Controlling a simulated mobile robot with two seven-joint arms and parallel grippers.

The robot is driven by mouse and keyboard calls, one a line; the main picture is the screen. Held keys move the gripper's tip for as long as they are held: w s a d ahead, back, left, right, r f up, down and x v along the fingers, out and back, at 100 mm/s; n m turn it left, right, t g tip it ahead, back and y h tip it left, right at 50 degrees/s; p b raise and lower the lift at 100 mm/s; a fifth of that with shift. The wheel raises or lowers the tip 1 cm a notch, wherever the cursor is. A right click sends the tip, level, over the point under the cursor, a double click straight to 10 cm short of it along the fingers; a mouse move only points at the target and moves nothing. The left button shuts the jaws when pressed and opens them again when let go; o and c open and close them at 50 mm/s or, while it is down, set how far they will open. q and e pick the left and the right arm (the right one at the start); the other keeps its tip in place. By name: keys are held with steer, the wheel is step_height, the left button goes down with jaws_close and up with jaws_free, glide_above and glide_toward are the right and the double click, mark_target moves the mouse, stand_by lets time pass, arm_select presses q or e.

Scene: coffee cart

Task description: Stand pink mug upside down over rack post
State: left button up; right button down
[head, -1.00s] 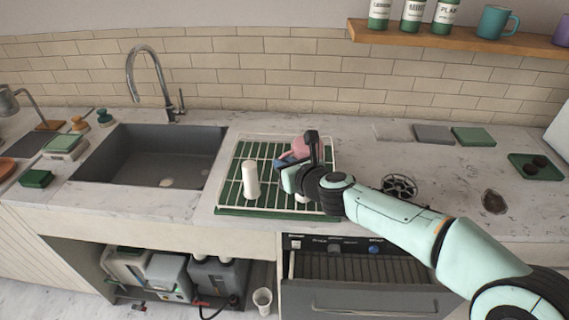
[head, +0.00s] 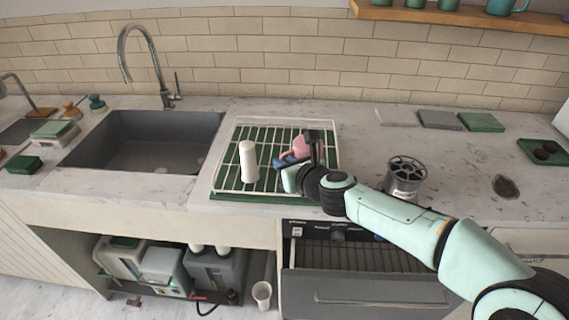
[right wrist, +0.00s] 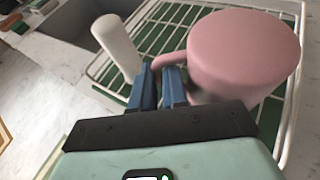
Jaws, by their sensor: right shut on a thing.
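The pink mug (right wrist: 240,50) is upside down in the right wrist view, its flat base up and its handle toward my gripper. My right gripper (right wrist: 162,82) is shut on that handle with its blue fingers. In the head view the mug (head: 302,145) is mostly hidden behind my right gripper (head: 290,160), over the right part of the white wire rack (head: 226,165). A white post (head: 248,161) stands at the rack's left and also shows in the right wrist view (right wrist: 117,46). Whether another post is under the mug is hidden. My left gripper is out of view.
The rack sits on a green mat (head: 226,197). A sink (head: 145,140) with a tall faucet (head: 150,65) lies left. A grey round container (head: 405,178) stands right of the rack, near my forearm. Flat blocks (head: 440,119) lie at the back right.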

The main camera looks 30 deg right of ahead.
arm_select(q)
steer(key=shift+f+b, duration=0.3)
arm_select(e)
steer(key=shift+f, duration=0.25)
steer(key=c, duration=1.1)
jaws_free()
steer(key=shift+s+r, duration=0.15)
steer(key=shift+s, duration=0.15)
arm_select(q)
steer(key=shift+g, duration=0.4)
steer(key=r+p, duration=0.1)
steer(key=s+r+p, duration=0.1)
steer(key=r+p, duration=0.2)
steer(key=p, duration=0.1)
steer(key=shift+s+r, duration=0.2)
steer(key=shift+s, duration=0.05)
arm_select(e)
steer(key=v, duration=1.2)
steer(key=shift+s+r, duration=0.1)
steer(key=shift+s, duration=0.3)
